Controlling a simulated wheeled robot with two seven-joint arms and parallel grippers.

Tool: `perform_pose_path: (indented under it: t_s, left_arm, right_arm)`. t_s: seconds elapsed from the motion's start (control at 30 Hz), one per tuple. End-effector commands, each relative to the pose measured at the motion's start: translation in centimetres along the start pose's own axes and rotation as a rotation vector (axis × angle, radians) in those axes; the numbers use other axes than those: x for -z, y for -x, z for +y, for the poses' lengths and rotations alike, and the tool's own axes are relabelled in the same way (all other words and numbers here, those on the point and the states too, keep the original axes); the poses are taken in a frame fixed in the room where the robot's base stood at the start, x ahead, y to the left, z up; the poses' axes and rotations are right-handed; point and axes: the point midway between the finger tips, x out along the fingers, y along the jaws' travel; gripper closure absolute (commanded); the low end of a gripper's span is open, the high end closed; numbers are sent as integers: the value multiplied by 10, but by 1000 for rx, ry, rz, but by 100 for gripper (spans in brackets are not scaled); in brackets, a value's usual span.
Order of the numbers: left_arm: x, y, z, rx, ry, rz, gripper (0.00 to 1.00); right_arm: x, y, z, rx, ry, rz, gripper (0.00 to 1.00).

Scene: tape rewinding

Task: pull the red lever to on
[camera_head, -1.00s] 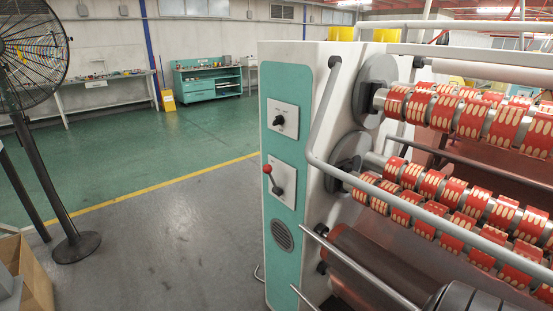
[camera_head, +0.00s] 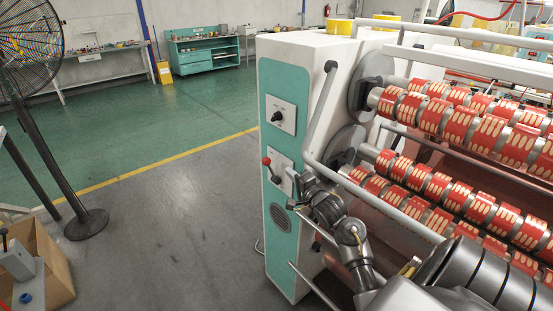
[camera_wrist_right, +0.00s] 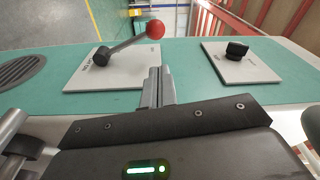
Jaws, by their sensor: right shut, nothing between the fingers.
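The red lever is a dark arm with a red ball knob (camera_head: 266,161) on a white plate (camera_head: 284,176) on the machine's teal side panel. In the right wrist view the red knob (camera_wrist_right: 155,29) is at the upper middle, its arm slanting down left to a dark pivot. My right gripper (camera_head: 297,178) is beside the plate, to the right of the lever. In the wrist view my right gripper (camera_wrist_right: 154,75) is shut and empty, its tips below the knob in the picture and apart from it. My left gripper is not in view.
A second white plate with a black knob (camera_head: 278,116) is above the lever, and a round vent (camera_head: 281,219) is below. A bent grey rail (camera_head: 318,115) runs close to the right gripper. A cardboard box (camera_head: 45,262) and a fan (camera_head: 30,50) are at left.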

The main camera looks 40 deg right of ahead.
Motion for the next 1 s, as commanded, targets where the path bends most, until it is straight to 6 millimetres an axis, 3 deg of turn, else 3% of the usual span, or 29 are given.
perform_pose_path:
  t_s: [0.53, 0.7, 1.0]
  left_arm:
    - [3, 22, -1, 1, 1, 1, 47]
    - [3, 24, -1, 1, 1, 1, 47]
    - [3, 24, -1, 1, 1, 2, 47]
  right_arm:
    - [0, -83, -2, -1, 0, 0, 100]
    - [-1, -94, 0, 0, 2, -1, 100]
    - [-1, -96, 0, 0, 3, -1, 100]
